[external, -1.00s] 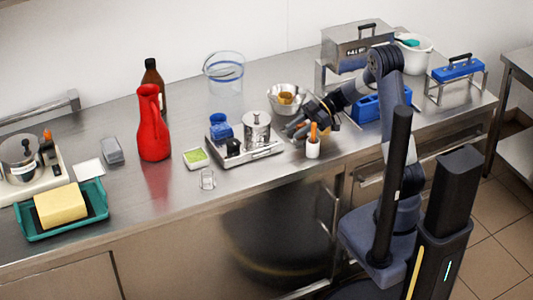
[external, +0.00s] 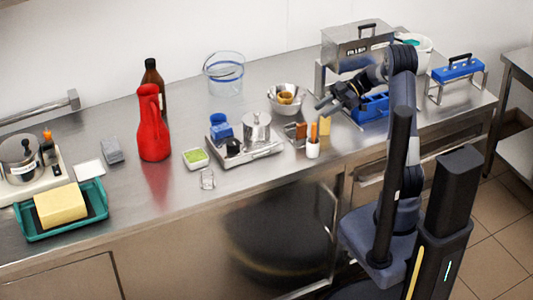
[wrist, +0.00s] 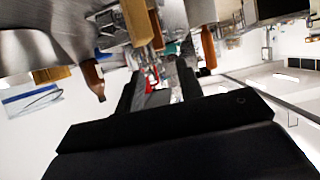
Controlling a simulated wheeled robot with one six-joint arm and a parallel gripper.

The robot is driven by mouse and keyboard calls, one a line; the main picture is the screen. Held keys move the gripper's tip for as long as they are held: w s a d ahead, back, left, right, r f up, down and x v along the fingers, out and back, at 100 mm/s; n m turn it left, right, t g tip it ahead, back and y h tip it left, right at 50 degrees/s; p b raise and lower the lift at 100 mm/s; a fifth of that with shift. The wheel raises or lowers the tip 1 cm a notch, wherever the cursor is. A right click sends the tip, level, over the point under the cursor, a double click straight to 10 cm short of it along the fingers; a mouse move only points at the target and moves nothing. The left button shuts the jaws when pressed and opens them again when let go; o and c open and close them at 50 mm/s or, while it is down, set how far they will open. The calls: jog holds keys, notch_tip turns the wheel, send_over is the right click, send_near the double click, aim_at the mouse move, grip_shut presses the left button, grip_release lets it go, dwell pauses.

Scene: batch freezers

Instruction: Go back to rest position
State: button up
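My gripper (external: 328,103) is in the external view, above the back right part of the steel counter, left of the blue rack (external: 372,107) and in front of the steel filler box. Its fingers look apart, and nothing is seen held. In the wrist view my gripper (wrist: 160,88) has two dark fingers with a gap between them. Counter items show beyond that gap. My arm is bent at the elbow above my base at the counter's right end.
The red jug (external: 153,125) and brown bottle (external: 155,88) stand further left. The floor (external: 500,250) at right is clear.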

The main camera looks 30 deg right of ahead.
aim_at(298, 125)
dwell(0.3)
jog(key=x, duration=1.2)
jog(key=shift+f, duration=0.1)
notch_tip(298, 125, up, 3)
jog(key=shift+d, duration=0.1)
jog(key=shift+r, duration=0.4)
